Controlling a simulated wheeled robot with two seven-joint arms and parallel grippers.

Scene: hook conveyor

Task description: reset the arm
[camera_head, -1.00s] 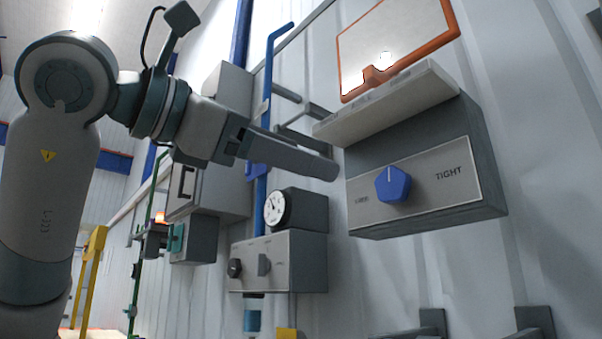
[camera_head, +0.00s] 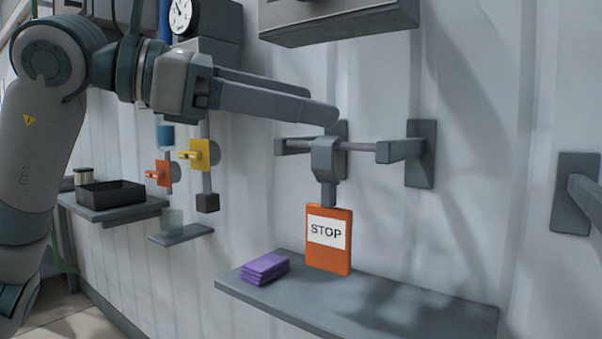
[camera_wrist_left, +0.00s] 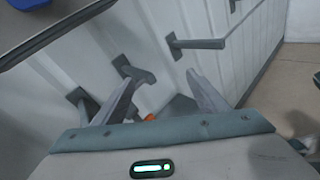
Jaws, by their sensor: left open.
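My left gripper (camera_head: 322,103) reaches in from the left in the head view, with its two fingers apart and nothing between them. It also shows in the left wrist view (camera_wrist_left: 162,92), fingers spread and empty. In the head view its tips appear in front of the wall, above a grey rail with a hook (camera_head: 328,160). An orange STOP sign (camera_head: 328,258) hangs below the hook, close above or on a grey shelf (camera_head: 400,305); I cannot tell whether it touches. My right gripper is in neither view.
A purple stack (camera_head: 265,268) lies on the shelf's left end. A black tray (camera_head: 112,194) stands on another shelf at the left, near orange and yellow valves (camera_head: 203,155). A grey box (camera_head: 335,22) juts out above. A bracket (camera_head: 574,195) sticks out at the right.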

